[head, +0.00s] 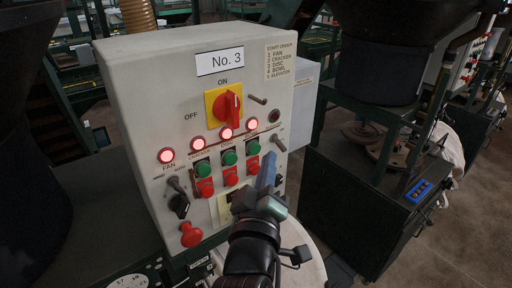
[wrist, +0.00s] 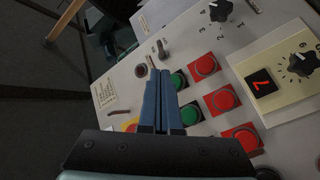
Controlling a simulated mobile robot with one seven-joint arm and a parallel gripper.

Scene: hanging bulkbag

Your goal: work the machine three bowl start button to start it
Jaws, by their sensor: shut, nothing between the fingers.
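The grey control box (head: 150,75) labelled No. 3 carries a row of green buttons above red ones. The bowl start button is the rightmost green one (head: 253,148); it also shows in the wrist view (wrist: 179,80), just right of my fingertips. The bowl lamp (head: 252,128) above it glows red. My gripper (head: 268,160) is shut and empty, its blue fingers pointing at the panel. In the wrist view the fingertips (wrist: 158,76) overlap the button's near edge; whether they touch the panel I cannot tell.
A red rotary switch (head: 228,107) on yellow and a pin stick out above. The elevator lamp (head: 274,116) is dark. A toggle lever (head: 279,144) is close right of my fingers. A red mushroom knob (head: 190,235) is lower left. A dark machine (head: 360,190) stands right.

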